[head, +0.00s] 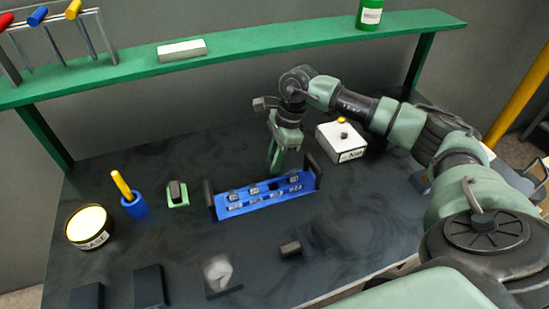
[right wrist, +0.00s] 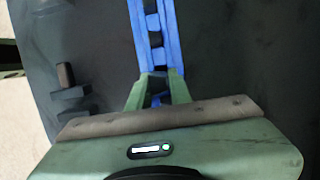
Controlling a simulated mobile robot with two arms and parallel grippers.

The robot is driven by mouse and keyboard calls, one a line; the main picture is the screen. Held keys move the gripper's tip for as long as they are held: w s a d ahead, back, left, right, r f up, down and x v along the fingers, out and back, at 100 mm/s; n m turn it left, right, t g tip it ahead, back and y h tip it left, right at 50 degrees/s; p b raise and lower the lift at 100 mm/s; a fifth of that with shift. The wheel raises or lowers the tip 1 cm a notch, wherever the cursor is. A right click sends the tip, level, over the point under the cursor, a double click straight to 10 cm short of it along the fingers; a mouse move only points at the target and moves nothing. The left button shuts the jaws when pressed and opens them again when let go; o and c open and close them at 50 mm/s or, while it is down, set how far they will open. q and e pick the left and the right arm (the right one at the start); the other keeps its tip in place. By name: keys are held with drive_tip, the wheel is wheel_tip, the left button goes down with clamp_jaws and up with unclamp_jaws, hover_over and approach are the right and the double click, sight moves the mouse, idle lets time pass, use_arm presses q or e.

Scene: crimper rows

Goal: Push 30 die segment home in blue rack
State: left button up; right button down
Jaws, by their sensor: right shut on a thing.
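The blue rack (head: 262,207) stands mid-table with dark end posts. Several small dark die segments with pale labels sit in its rows; the labels are too small to read, so I cannot tell which is the 30. My right gripper (head: 277,167) points down at the rack's far side, right of its middle. In the right wrist view, the rack (right wrist: 171,40) runs up from between the fingertips (right wrist: 158,78). The right gripper is shut on a small dark piece (right wrist: 157,86), seemingly a die segment, mostly hidden by the fingers. My left gripper is not in view.
A white box (head: 338,146) stands right of the rack. On the left are a round tin (head: 90,228), a blue cup (head: 134,205) with a yellow-handled tool and a green-and-black block (head: 178,194). A dark block (head: 290,248) lies in front. A green shelf (head: 240,45) spans the back.

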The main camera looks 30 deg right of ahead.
drive_tip(key=shift+w+a, duration=0.1)
drive_tip(key=shift+b, duration=0.35)
wheel_tip(320, 180, down, 4)
drive_tip(key=b, duration=0.3)
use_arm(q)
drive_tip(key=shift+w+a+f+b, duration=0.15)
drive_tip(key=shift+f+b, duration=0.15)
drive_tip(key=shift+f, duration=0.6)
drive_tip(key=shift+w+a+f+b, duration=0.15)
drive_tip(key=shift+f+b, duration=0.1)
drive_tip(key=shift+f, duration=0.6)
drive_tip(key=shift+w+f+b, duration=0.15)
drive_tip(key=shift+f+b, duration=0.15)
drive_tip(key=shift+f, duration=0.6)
use_arm(e)
drive_tip(key=shift+f, duration=0.9)
use_arm(q)
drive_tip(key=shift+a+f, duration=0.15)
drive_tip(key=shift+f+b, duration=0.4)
drive_tip(key=shift+b, duration=0.1)
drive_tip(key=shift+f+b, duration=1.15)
use_arm(e)
drive_tip(key=shift+f, duration=1.25)
drive_tip(key=c, duration=1.2)
unclamp_jaws()
